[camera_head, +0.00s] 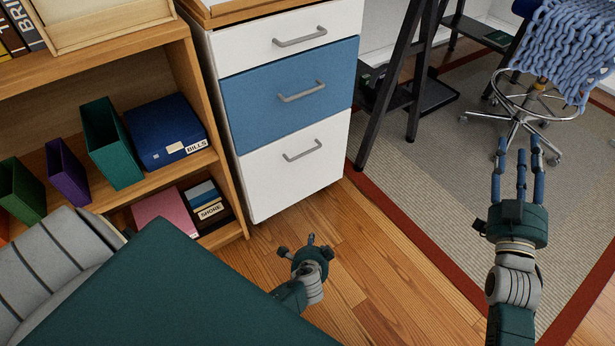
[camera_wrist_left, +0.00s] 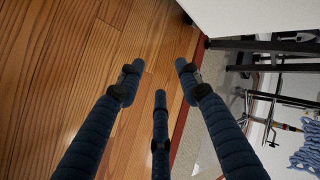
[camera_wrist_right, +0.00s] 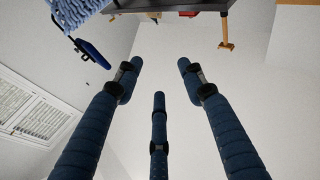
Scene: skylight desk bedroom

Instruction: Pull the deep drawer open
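A drawer cabinet stands at the top middle of the head view. It has a white top drawer (camera_head: 290,38), a blue middle drawer (camera_head: 290,92) and a taller white bottom drawer (camera_head: 295,163), each with a grey bar handle. All three look closed. The bottom drawer's handle (camera_head: 302,150) is free. My left gripper (camera_head: 310,245) is in front of and below the bottom drawer, apart from it. In the left wrist view its fingers (camera_wrist_left: 157,85) are spread and empty. My right gripper (camera_head: 522,155) is raised over the rug at the right, fingers apart and empty (camera_wrist_right: 159,80).
A wooden shelf (camera_head: 222,190) with binders and boxes stands left of the cabinet. A desk with black legs (camera_head: 385,95) and a wheeled chair (camera_head: 530,105) are on the right. Wooden floor (camera_head: 375,235) is clear before the cabinet, beside a red-edged rug (camera_head: 430,160).

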